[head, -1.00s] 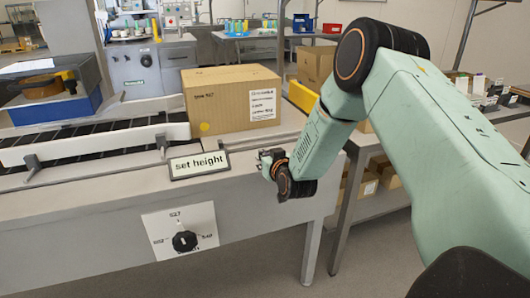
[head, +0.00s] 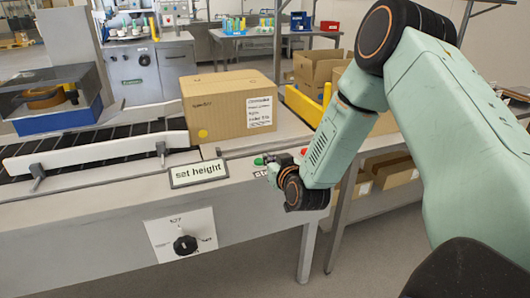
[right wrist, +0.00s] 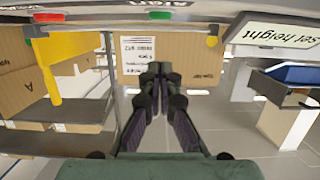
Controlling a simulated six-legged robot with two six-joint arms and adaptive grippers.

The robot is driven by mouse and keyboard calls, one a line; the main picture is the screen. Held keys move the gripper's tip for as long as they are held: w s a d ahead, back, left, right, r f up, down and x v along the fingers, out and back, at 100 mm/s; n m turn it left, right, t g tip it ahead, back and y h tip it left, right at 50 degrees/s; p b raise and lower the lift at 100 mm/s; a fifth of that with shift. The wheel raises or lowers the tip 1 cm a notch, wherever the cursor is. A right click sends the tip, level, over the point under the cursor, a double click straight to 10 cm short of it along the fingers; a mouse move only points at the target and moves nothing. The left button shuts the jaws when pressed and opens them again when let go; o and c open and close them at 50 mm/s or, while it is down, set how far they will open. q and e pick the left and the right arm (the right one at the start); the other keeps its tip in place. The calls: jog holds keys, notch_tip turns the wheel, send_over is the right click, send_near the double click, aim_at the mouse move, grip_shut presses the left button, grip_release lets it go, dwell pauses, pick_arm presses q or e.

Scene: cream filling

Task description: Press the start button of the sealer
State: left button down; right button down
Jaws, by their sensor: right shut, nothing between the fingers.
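The sealer (head: 90,235) is a grey conveyor bench with a front edge facing me. A green button (head: 258,161) sits on its top edge, right of the "set height" sign (head: 199,173), with a partly hidden label below it. It also shows in the right wrist view (right wrist: 160,15). A red button (head: 304,152) lies farther right and shows in the right wrist view (right wrist: 47,17). My right gripper (head: 272,166) is shut and empty, just right of the green button; I cannot tell whether they touch. Its closed fingers (right wrist: 158,72) point at the bench. My left gripper is out of view.
A cardboard box (head: 228,108) stands on the sealer behind the sign. A height dial (head: 185,244) is on the front panel. A yellow guide (head: 303,105) stands right of the box. A shelf with boxes (head: 390,175) stands to the right, behind my arm.

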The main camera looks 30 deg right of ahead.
jog(key=v, duration=0.2)
jog(key=shift+s+a+r, duration=0.1)
jog(key=shift+s+r, duration=0.05)
jog(key=shift+s, duration=0.15)
dwell(0.6)
